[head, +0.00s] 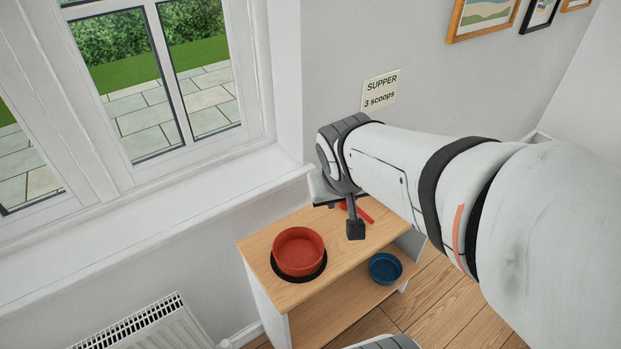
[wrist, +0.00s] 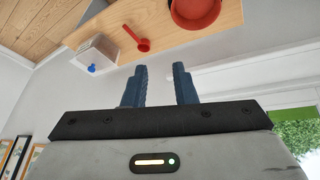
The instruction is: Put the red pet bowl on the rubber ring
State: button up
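The red pet bowl (head: 298,247) stands upright on the wooden top of a low shelf unit, near its left end. The black rubber ring (head: 319,274) shows as a dark rim around the bowl's base, which appears to sit on it. The bowl looks empty. It also shows at the top edge of the wrist view (wrist: 196,12), partly cut off. My gripper (head: 352,222) is above the shelf top, to the right of the bowl and apart from it. In the wrist view its two fingers (wrist: 159,78) are spread with nothing between them.
A red scoop (head: 363,214) lies on the shelf top (head: 345,250), partly behind my gripper. A blue bowl (head: 385,267) sits on the lower shelf. A white box with a blue knob (wrist: 95,52) shows in the wrist view. A window sill (head: 150,215) and wall stand behind.

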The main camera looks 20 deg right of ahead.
jog(key=s+a+r+n+y, duration=0.1)
jog(key=s+a+r+y, duration=0.1)
jog(key=s, duration=0.4)
jog(key=shift+s+a+r, duration=0.2)
jog(key=shift+a+r, duration=0.4)
jog(key=shift+a, duration=0.65)
jog(key=shift+f, duration=0.1)
